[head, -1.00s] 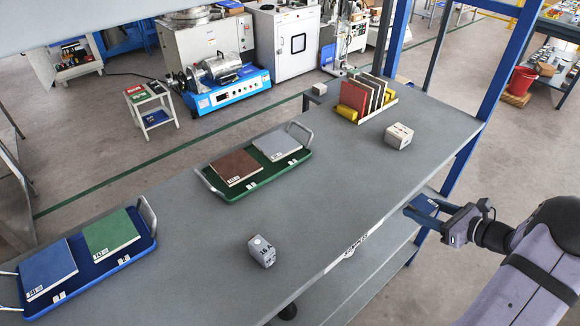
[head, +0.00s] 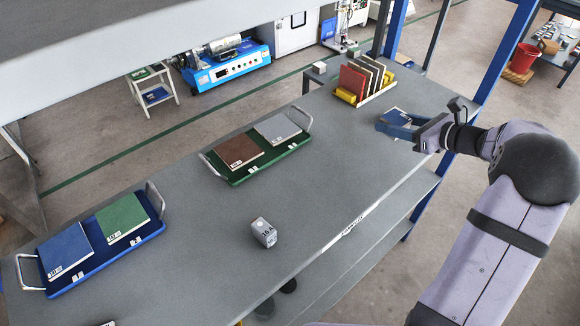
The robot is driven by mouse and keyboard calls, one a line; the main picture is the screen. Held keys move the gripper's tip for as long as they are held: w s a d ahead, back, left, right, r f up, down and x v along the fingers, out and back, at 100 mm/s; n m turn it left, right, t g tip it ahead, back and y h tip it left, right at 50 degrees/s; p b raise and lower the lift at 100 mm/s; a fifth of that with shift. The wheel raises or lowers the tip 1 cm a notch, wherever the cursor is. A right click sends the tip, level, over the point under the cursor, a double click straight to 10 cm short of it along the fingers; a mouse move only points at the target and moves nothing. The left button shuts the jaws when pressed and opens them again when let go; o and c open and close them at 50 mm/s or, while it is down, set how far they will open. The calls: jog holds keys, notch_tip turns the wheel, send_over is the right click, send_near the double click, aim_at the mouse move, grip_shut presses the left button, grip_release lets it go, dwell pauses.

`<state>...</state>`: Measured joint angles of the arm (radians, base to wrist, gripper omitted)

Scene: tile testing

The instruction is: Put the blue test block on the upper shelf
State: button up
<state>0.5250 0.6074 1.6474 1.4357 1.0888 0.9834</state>
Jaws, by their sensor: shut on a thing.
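The blue test block (head: 397,115) is a small blue block with a pale label. My gripper (head: 400,125) is shut on it at the right side of the bench, just in front of the tile rack. The block appears to be above the bench top; the exact gap cannot be told.
On the bench (head: 330,195) lie a blue tray (head: 146,240) and a green tray (head: 295,146), each with two tiles. A grey cube (head: 264,232) stands at front centre. The tile rack (head: 378,98) and blue posts (head: 500,70) stand at right.

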notch_tip(320, 180, up, 2)
send_over(371, 150)
jog(key=shift+n+y, duration=0.3)
jog(key=shift+w+f+p, duration=0.1)
jog(key=shift+f+p, duration=1.45)
jog(key=shift+f, duration=3.25)
jog(key=shift+f, duration=0.1)
jog(key=shift+f, duration=0.15)
jog(key=o, duration=1.3)
